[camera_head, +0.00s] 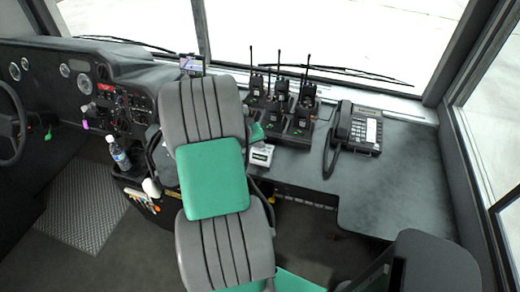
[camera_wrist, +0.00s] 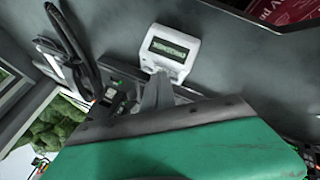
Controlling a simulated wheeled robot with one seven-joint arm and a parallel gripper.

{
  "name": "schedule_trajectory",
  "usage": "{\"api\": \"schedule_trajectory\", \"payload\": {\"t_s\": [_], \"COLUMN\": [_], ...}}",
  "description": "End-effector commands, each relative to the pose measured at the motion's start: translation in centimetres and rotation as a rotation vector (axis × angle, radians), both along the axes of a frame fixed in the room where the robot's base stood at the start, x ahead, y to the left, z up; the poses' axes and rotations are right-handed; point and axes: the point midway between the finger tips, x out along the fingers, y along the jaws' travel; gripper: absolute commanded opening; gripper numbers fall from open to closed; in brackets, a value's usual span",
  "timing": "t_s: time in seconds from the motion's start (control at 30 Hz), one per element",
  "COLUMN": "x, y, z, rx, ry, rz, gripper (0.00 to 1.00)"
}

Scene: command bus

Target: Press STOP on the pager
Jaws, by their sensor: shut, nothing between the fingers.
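I cannot make out my gripper in the head view.
Several radios (camera_head: 282,90) stand in chargers behind the pager. A corded desk phone (camera_head: 358,130) is to the right. The console right of the phone is clear.

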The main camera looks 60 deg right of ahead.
Motion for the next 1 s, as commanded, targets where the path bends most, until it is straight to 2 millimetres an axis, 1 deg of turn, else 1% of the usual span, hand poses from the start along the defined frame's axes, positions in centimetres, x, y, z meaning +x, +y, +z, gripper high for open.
{"api": "schedule_trajectory", "payload": {"t_s": [0.13,0.37,0.7,0.77,1.0], "x": [0.0,0.0,0.0,0.0,0.1], "y": [0.0,-0.2,-0.3,-0.3,-0.7], "z": [0.2,1.5,1.6,2.0,4.4], "rx": [0.000,0.000,0.000,0.000,-0.001], "ry": [0.000,0.000,0.000,-0.001,0.000], "rz": [0.000,0.000,0.000,-0.001,0.000], "gripper": [0.00,0.00,0.00,0.00,0.00]}}
